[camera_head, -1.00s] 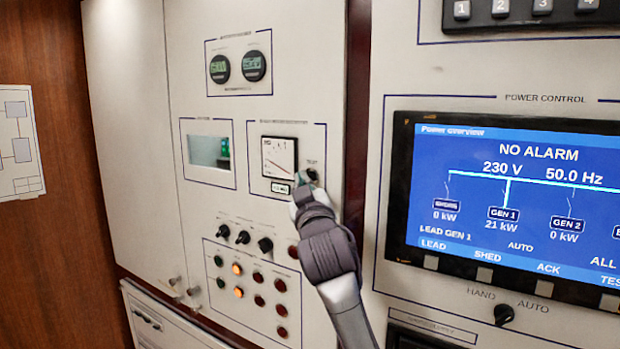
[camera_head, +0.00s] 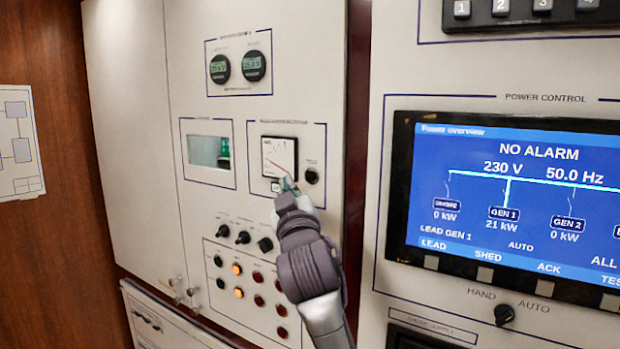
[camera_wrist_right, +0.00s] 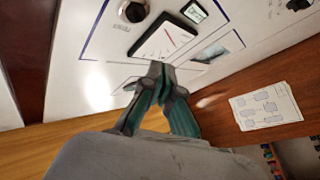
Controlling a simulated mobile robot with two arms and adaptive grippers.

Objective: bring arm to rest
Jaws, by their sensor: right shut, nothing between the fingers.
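My right arm comes up from the bottom of the head view. Its right gripper (camera_head: 288,184) is in front of the analogue meter (camera_head: 279,156) on the white cabinet panel, near the meter's lower edge. The meter (camera_wrist_right: 168,37) and a black round knob (camera_wrist_right: 133,11) lie beyond the fingers there. Whether the fingertips touch the panel cannot be told. My left gripper is not in view.
The black knob (camera_head: 311,176) is just right of the gripper. Small switches (camera_head: 243,237) and indicator lamps (camera_head: 238,269) sit below left. A blue power screen (camera_head: 510,200) is at the right. A wooden wall (camera_head: 45,240) with a paper diagram (camera_head: 20,145) is at the left.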

